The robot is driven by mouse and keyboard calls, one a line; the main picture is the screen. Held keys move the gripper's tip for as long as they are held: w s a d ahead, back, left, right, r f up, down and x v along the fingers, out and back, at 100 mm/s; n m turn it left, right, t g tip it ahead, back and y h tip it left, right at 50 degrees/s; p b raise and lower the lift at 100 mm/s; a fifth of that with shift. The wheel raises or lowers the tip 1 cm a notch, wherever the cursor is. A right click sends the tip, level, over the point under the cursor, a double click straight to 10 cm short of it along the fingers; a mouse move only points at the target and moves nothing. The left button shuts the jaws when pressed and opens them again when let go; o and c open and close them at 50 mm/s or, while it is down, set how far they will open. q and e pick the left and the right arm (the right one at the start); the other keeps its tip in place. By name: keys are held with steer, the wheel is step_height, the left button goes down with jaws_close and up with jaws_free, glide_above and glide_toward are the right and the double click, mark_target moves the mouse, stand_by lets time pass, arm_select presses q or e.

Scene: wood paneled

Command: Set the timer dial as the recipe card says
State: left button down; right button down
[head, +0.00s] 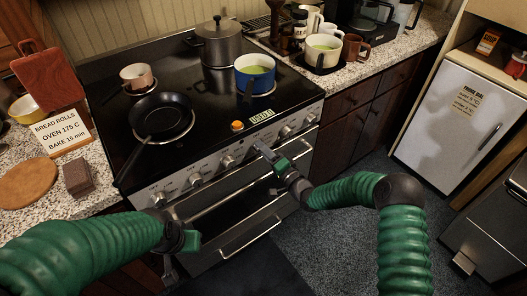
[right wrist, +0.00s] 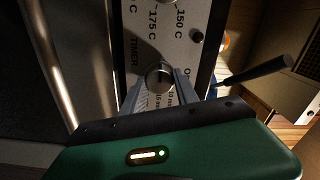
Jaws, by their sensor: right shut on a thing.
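The recipe card (head: 62,132) stands on the left counter and reads BREAD ROLLS, OVEN 175 C, BAKE 15 min. My right gripper (head: 260,148) is at the stove's front control panel. In the right wrist view the timer dial (right wrist: 159,74) is a round metal knob beside the word TIMER, with minute marks partly hidden by the fingers. My right gripper (right wrist: 160,88) is shut on this dial, one finger on each side. The dial's exact setting is too small to read. My left gripper (head: 188,242) hangs before the stove's left side, away from the panel; its jaws are unclear.
The stove (head: 190,97) carries a black pan (head: 160,116), a grey pot (head: 219,43), a blue pot (head: 255,75) and a small copper-coloured pot. Other knobs (head: 195,179) line the panel. An oven handle (head: 250,238) juts out below.

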steer(key=shift+w+d+r, duration=0.2)
steer(key=shift+r, duration=0.05)
steer(key=c, duration=1.3)
jaws_free()
steer(key=o, duration=0.4)
steer(key=shift+f, duration=0.25)
steer(key=shift+a, duration=0.1)
steer(key=p+v, duration=0.1)
steer(key=v, duration=1.6)
